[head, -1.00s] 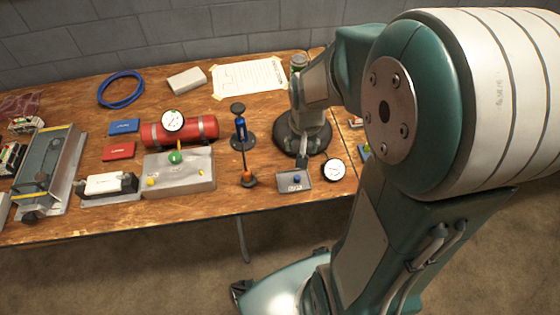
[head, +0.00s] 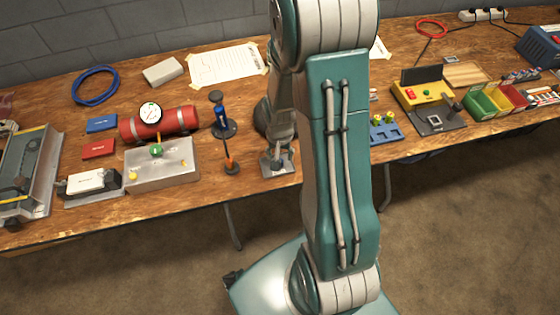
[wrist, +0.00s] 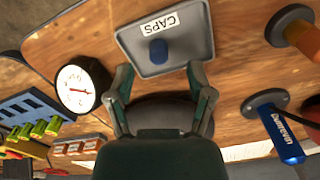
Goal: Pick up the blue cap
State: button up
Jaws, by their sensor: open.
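The blue cap (wrist: 158,50) stands in a small grey tray (wrist: 194,30) beside a white label reading CAPS, in the wrist view. My gripper (wrist: 159,74) is open, its two fingertips spread left and right at the tray's near edge. The cap lies just beyond the fingertips, roughly centred between them, and nothing is held. In the head view my gripper (head: 278,158) is low over the tray (head: 291,170) near the table's front edge. There the cap is hidden by the gripper.
A round gauge (wrist: 78,88) is left of my gripper in the wrist view. A blue pump (wrist: 283,138) and an orange-ended rod (wrist: 300,35) are to the right. In the head view a metal box (head: 165,175) and red cylinder (head: 180,121) stand further left.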

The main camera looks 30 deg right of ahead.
jog(key=f, duration=0.4)
jog(key=shift+w+d+f, duration=0.1)
jog(key=shift+w+d, duration=0.15)
jog(key=shift+c, duration=0.3)
jog(key=c, duration=0.8)
